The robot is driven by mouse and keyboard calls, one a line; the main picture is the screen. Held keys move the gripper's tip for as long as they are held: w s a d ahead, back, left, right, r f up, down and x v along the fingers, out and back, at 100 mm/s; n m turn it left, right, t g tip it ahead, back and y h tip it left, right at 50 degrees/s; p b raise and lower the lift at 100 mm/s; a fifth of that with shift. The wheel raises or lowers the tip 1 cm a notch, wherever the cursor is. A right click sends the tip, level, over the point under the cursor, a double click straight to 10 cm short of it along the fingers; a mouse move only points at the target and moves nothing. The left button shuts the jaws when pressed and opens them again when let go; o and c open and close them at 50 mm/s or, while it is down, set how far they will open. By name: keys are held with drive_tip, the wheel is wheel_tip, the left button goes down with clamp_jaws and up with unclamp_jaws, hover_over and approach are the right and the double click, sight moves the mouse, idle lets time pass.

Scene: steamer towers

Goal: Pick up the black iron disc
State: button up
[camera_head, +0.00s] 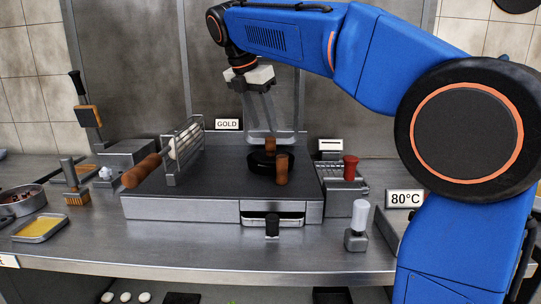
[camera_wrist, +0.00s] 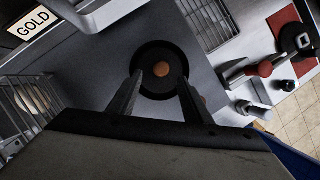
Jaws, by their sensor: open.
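The black iron disc (camera_head: 257,165) lies on the dark griddle plate (camera_head: 218,190), right of its middle. It has a round wooden knob (camera_head: 271,145) on top. In the wrist view the disc (camera_wrist: 149,88) is seen from above, with the knob (camera_wrist: 161,69) at its centre. My gripper (camera_head: 266,137) is above the disc, pointing down, with its fingers apart and nothing held. In the wrist view the two fingertips (camera_wrist: 161,80) show on either side of the knob. I cannot tell how far above the disc they are.
A brown wooden cylinder (camera_head: 281,170) stands close in front of the disc. A red-handled tool (camera_head: 350,167) stands to the right. A GOLD sign (camera_head: 227,124) is behind.

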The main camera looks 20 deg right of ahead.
sight(269, 138)
drive_tip(key=shift+x, duration=4.1)
clamp_jaws()
